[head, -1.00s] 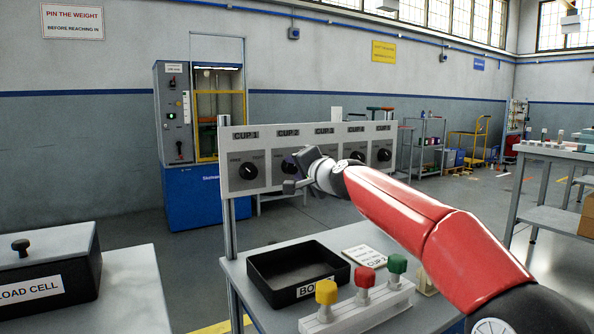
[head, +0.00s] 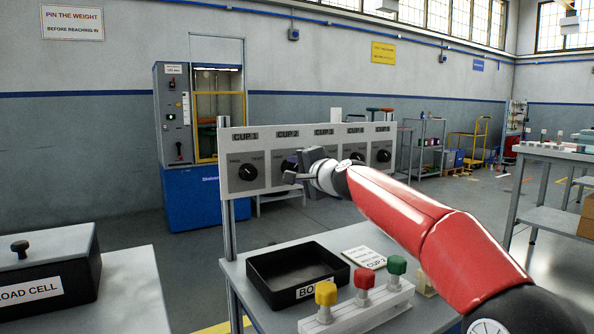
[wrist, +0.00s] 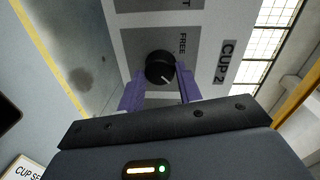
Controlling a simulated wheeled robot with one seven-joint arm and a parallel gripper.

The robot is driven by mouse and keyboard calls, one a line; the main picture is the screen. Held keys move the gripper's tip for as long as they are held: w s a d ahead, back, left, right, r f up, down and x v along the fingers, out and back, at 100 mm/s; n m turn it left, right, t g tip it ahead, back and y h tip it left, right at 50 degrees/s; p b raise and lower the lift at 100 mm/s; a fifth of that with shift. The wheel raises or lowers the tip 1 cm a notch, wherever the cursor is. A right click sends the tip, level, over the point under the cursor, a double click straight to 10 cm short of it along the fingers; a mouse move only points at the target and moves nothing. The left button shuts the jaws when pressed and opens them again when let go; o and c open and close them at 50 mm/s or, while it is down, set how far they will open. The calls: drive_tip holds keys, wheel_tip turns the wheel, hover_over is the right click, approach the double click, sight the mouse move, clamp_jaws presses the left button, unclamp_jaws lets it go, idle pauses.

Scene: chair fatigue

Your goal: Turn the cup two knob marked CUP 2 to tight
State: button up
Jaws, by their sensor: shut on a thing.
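The CUP 2 knob (wrist: 160,67) is a round black dial with a white pointer line, on a grey plate of the white panel (head: 231,190). In the wrist view the panel appears turned sideways, with FREE above and right of the knob. The pointer aims to the lower right, away from FREE and toward the CUP 2 label (wrist: 225,62). My gripper (wrist: 158,86) is shut on the knob, its two purple fingers on either side. In the head view my gripper (head: 291,170) covers most of this knob.
The CUP 1 knob (head: 248,172) is close on the left, and the CUP 5 knob (head: 384,155) is at the right end. Below the panel, a black tray (head: 262,285) and a block with yellow, red and green knobs (head: 367,278) stand on the table.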

drive_tip(key=o, duration=1)
drive_tip(key=shift+s+d+f+b, duration=0.1)
drive_tip(key=shift+s+d+b, duration=0.1)
drive_tip(key=shift+d+b, duration=0.1)
drive_tip(key=b+v, duration=0.3)
drive_tip(key=v, duration=0.4)
drive_tip(key=shift+s+a+b, duration=0.1)
drive_tip(key=shift+b, duration=0.3)
